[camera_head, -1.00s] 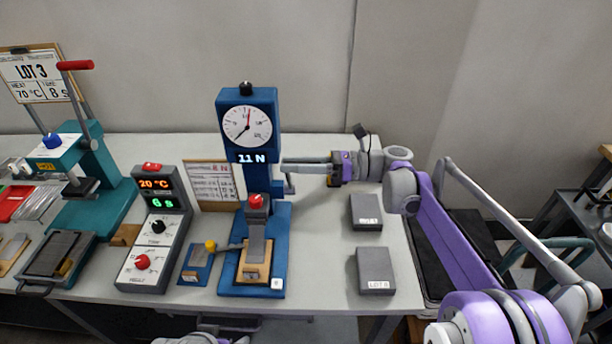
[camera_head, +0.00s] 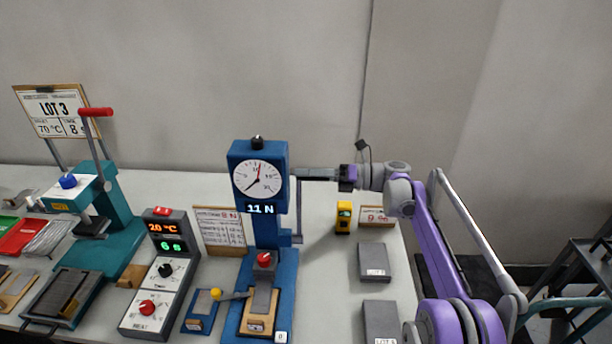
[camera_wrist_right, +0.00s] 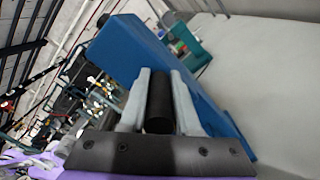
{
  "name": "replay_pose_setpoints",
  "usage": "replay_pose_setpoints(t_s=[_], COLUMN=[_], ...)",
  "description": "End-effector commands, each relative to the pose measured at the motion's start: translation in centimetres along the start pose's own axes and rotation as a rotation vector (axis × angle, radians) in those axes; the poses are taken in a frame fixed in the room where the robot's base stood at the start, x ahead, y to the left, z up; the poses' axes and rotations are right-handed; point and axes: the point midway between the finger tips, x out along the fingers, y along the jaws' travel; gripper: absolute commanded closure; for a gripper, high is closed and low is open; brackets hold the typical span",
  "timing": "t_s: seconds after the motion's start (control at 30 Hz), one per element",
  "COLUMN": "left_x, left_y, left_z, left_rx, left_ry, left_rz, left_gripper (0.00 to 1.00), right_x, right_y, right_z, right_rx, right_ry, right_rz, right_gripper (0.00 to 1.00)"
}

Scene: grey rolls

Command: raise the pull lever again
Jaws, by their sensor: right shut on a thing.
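The blue tester (camera_head: 258,200) stands mid-table with a round dial (camera_head: 258,180) and a display reading 11 N. Its pull lever shows as a thin grey bar (camera_head: 298,222) along the right side of the post. My right gripper (camera_head: 304,174) reaches in from the right at dial height. In the right wrist view, its two grey fingers (camera_wrist_right: 160,78) are shut on a black cylindrical grip (camera_wrist_right: 159,108), which seems to be the lever's handle. The handle is hard to make out in the head view. My left gripper is not in view.
A grey heat controller (camera_head: 160,275) and the teal press (camera_head: 105,245) stand left. A small yellow device (camera_head: 343,217), a card (camera_head: 378,216) and grey blocks (camera_head: 373,262) lie right of the tester. A dark cart (camera_head: 585,270) stands at far right.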

Motion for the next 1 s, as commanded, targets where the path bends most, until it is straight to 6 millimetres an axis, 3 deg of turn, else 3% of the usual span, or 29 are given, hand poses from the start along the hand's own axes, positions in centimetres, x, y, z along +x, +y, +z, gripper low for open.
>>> replay_pose_setpoints(t_s=[0.5,0.53,0.67,1.0], left_x=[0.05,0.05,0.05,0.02], left_y=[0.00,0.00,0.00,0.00], left_z=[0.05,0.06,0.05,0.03], left_rx=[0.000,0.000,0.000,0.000], left_ry=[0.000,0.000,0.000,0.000], left_rz=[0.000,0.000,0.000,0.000], left_gripper=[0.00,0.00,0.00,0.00], right_x=[0.02,0.02,0.02,-0.21], right_y=[-0.70,-0.71,-0.62,-0.44], right_z=[-0.45,-0.46,-0.38,-0.18], right_rx=[-0.002,-0.002,-0.002,-0.002], right_ry=[0.009,0.009,0.007,0.004], right_rz=[-0.005,-0.005,-0.004,-0.004], right_gripper=[1.00,0.67,0.43,0.41])
